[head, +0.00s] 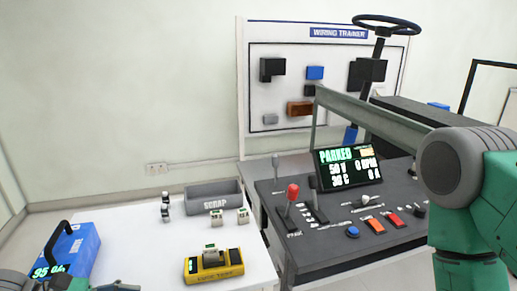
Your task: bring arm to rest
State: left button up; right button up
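My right arm (468,185), green with a grey joint, fills the right side of the head view. It is raised beside the dark control console, and its gripper is not in the picture. Slivers of what looks like my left arm (14,281) show at the bottom left edge, near the blue case (78,252). I cannot make out any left gripper fingers there.
A white table holds a grey SCRAP bin (214,196), a yellow tester (213,266) and small connectors (243,216). The control console (300,244) has a red-knobbed lever (292,193) and a screen reading PARKED (349,167). A steering wheel (387,25) stands behind.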

pick_arm(q)
jog(key=s+a+f+m+g+y+b, duration=0.1)
jog(key=s+a+f+m+g+y, duration=0.2)
jog(key=s+f+m+y, duration=1)
jog(key=s+f+m, duration=0.5)
jog(key=f+m, duration=0.1)
jog(key=m, duration=0.2)
jog(key=shift+s+f+m+y, duration=0.25)
jog(key=shift+s+m+y, duration=0.05)
jog(key=shift+s+m, duration=0.1)
jog(key=shift+a, duration=0.2)
